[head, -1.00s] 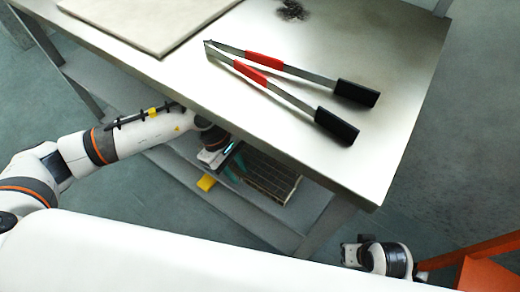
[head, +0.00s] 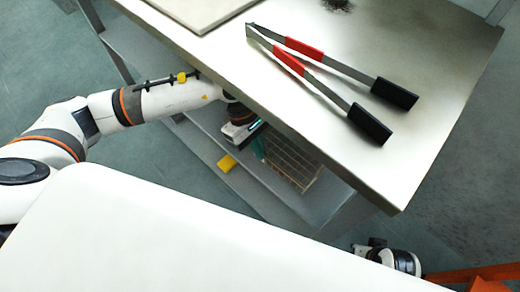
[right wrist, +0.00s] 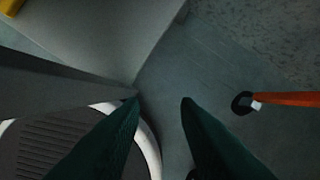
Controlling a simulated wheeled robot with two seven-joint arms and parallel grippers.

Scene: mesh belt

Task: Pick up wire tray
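The wire tray (head: 294,163), a grid-like brownish rack, shows in the head view at the lower shelf, partly hidden under the table top's edge. My left gripper (head: 258,147) is at the tray's left end, with teal fingers beside or on its edge. The table edge and the gripper body hide the fingertips, so I cannot tell whether they grip it. My right arm's end (head: 388,256) is low at the right in the head view, away from the tray. In the right wrist view, my right gripper (right wrist: 161,101) has its dark green fingers apart, with nothing between them.
The steel table (head: 430,120) overhangs the lower shelf (head: 190,130). Red-and-black tongs (head: 330,75) and a pale board (head: 195,10) lie on top. A small yellow object (head: 227,163) is by the shelf's front edge. An orange frame (head: 485,275) stands at lower right.

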